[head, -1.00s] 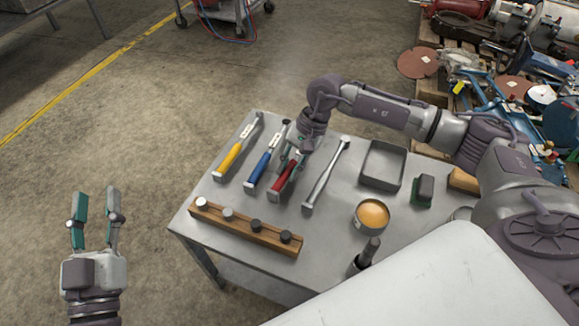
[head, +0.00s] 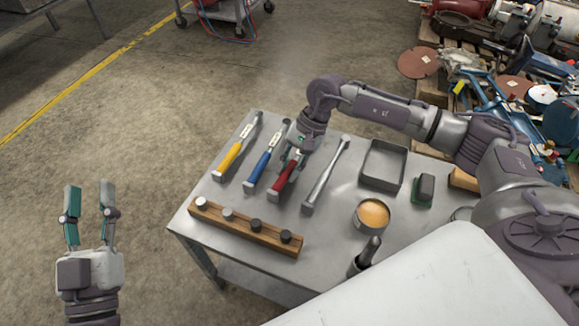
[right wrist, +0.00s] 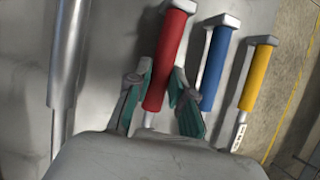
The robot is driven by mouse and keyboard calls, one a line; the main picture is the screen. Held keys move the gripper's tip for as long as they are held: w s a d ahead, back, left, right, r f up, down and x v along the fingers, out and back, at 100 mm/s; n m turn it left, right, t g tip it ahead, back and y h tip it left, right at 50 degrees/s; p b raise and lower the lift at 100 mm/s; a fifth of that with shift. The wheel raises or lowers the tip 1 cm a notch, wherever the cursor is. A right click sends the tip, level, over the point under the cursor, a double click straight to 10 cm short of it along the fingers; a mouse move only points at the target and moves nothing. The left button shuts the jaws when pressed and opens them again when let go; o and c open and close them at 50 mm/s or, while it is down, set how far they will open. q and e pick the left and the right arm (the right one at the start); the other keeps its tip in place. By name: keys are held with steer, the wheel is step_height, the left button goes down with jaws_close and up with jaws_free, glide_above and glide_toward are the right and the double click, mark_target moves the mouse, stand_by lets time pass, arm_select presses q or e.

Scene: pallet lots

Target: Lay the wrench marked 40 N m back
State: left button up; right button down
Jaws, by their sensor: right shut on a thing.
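Several wrenches lie side by side on the grey table (head: 335,240): a yellow-handled wrench (head: 230,157), a blue-handled wrench (head: 258,168), a red-handled wrench (head: 283,184) and a plain steel bar (head: 322,180). My right gripper (head: 292,158) points down over the red-handled wrench and is shut on it. In the right wrist view its green-padded fingers (right wrist: 160,82) flank the red handle (right wrist: 172,45). The far end of this wrench is hidden by my gripper. I cannot read any torque marking. My left gripper (head: 90,198) is open and empty, left of the table.
A wooden block with several round sockets (head: 244,228) lies along the near edge. Right of the steel bar are a grey tray (head: 383,184), a tin of orange paste (head: 372,214) and a dark-topped green brush (head: 424,190). A loaded pallet (head: 430,93) stands behind right.

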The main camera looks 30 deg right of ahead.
steer(key=c, duration=1)
jaws_free()
steer(key=shift+o, duration=0.3)
